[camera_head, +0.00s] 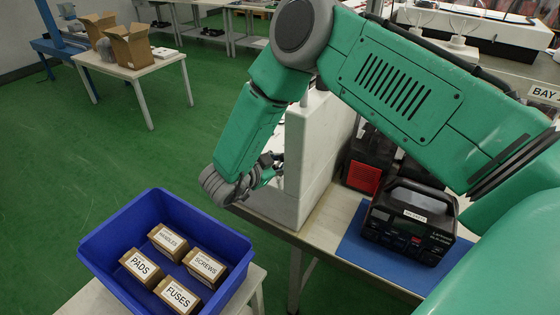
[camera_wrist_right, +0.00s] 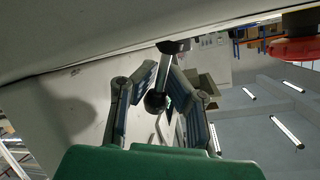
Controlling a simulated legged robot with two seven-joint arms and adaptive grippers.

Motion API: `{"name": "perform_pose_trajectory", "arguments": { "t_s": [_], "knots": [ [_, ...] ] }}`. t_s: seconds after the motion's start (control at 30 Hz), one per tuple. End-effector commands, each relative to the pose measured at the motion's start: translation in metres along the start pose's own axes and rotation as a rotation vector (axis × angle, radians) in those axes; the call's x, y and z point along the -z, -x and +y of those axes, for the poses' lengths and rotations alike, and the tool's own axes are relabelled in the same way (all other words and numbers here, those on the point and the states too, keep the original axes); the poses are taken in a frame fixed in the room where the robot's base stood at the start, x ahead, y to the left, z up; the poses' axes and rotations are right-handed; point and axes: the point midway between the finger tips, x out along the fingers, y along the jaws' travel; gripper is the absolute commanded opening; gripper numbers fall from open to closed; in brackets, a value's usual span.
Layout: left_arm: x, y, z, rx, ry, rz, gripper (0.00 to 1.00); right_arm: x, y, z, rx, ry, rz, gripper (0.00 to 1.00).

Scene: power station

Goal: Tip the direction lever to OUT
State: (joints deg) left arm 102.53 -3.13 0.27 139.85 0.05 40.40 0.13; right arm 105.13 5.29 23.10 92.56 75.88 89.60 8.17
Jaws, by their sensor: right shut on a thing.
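The direction lever (camera_wrist_right: 155,100) shows in the right wrist view as a thin metal rod with a dark ball knob, coming from a dark mount on a pale housing. My right gripper (camera_wrist_right: 160,92) has its two fingers on either side of the rod and knob, shut on the lever. In the head view my right gripper (camera_head: 268,172) is at the left face of the white housing (camera_head: 312,150); the lever is mostly hidden there by the gripper. I cannot read any OUT marking. My left gripper is not in view.
A blue bin (camera_head: 100,245) with labelled cartons stands at lower left. A black device (camera_head: 408,220) sits on a blue mat (camera_head: 362,252) right of the housing, with a red-fronted unit (camera_head: 364,176) behind. A red round part (camera_wrist_right: 295,50) shows at upper right in the wrist view.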

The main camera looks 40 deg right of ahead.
Motion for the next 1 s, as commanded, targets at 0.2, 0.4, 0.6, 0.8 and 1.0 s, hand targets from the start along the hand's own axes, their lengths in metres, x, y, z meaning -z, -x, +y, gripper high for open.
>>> {"name": "perform_pose_trajectory", "arguments": {
  "t_s": [0.2, 0.4, 0.6, 0.8, 1.0],
  "knots": [
    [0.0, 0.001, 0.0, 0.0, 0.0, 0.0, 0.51, 0.002, 0.002, -0.006, -0.022, 0.088, 0.034, 0.0],
    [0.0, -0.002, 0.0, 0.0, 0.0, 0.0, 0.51, 0.001, 0.003, -0.013, -0.062, 0.239, 0.079, 0.0],
    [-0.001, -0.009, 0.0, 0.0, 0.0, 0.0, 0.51, -0.003, 0.004, -0.021, -0.11, 0.414, 0.129, 0.0],
    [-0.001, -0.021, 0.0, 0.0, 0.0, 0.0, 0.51, -0.006, 0.004, -0.028, -0.154, 0.58, 0.176, 0.0],
    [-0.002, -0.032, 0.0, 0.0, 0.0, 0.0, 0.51, -0.01, 0.005, -0.033, -0.189, 0.719, 0.215, 0.0]
  ]
}}
